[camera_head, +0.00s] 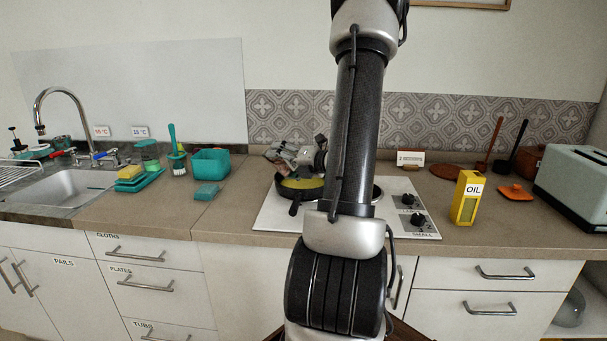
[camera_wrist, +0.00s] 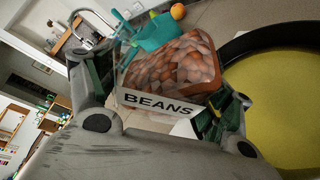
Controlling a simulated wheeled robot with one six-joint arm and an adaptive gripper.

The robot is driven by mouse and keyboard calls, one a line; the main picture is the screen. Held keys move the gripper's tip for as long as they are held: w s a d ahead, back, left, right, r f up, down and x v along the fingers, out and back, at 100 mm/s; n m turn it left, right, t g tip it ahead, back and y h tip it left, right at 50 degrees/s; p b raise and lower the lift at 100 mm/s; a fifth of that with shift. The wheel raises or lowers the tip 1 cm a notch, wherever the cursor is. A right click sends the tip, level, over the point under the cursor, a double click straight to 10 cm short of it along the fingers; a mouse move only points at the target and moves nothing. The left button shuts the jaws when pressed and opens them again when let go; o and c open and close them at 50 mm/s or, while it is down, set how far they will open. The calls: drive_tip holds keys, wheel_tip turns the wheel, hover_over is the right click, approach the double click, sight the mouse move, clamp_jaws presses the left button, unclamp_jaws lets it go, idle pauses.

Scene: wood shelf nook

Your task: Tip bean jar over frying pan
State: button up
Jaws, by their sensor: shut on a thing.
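The bean jar (camera_wrist: 165,75) is clear, with brown beans inside and a white "BEANS" label. My gripper (camera_wrist: 160,95) is shut on it, one finger on each side. In the head view, my gripper (camera_head: 292,153) is above the frying pan, pointing left; the jar is small and partly hidden there. The dark frying pan (camera_wrist: 240,47) lies at the right of the wrist view, with a smooth yellow layer inside. In the head view, the pan (camera_head: 296,194) sits on the hob, partly behind my arm. I cannot tell the jar's exact tilt.
The white hob (camera_head: 275,215) has knobs at its right. A yellow OIL container (camera_head: 467,198) and a toaster (camera_head: 575,185) stand further right. A teal tub (camera_head: 211,163), a teal sponge (camera_head: 206,194) and a brush (camera_head: 176,155) are left. The sink (camera_head: 65,188) is far left.

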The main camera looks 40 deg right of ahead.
drive_tip(key=shift+d+r+m+t+y+p, duration=0.15)
drive_tip(key=shift+r+m+t+y+p, duration=0.2)
drive_tip(key=shift+m, duration=0.25)
idle(0.7)
drive_tip(key=shift+d+f+m, duration=0.2)
drive_tip(key=shift+f+m, duration=0.1)
drive_tip(key=shift+m, duration=0.4)
idle(0.8)
drive_tip(key=shift+s+d+r+m+t+y, duration=0.1)
drive_tip(key=shift+d+r+m+t+y, duration=0.2)
drive_tip(key=shift+d, duration=0.2)
drive_tip(key=shift+s+d+r+m+t+y, duration=0.1)
drive_tip(key=shift+d+m+t, duration=0.05)
drive_tip(key=shift+d+m, duration=0.3)
idle(0.4)
drive_tip(key=shift+s+d+r+m+t+p, duration=0.1)
drive_tip(key=shift+d+r+m+t+p, duration=0.25)
drive_tip(key=shift+m, duration=0.65)
drive_tip(key=shift+s+d+r+m+t+p, duration=0.1)
drive_tip(key=shift+d+r+m+t+p, duration=0.25)
drive_tip(key=shift+m, duration=0.6)
idle(1.9)
